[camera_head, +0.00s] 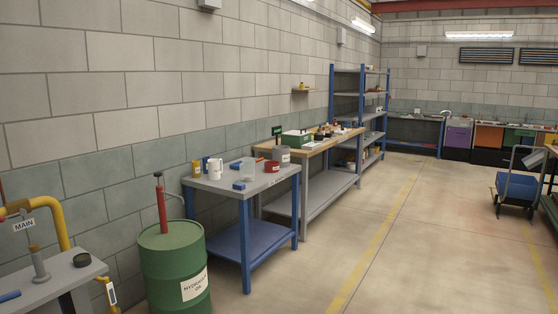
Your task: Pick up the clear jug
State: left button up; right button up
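The clear jug (247,172) appears to be the see-through container standing on the grey-topped blue workbench in the middle of the view. It is small and faint from here, and its handle cannot be made out. A white mug or jug (215,169) stands to its left and a dark red tin (271,167) to its right. Neither of my grippers shows in the view.
A green oil drum (175,268) with a red pump stands left of the workbench (228,190). A longer wood-topped bench (325,146) and blue shelves (346,107) follow along the wall. A blue cart (517,188) stands at the right. The floor (400,240) in the middle is clear.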

aim_at(246, 169)
jog(key=i, duration=4.35)
jog(key=i+z, duration=0.15)
jog(key=z, duration=0.15)
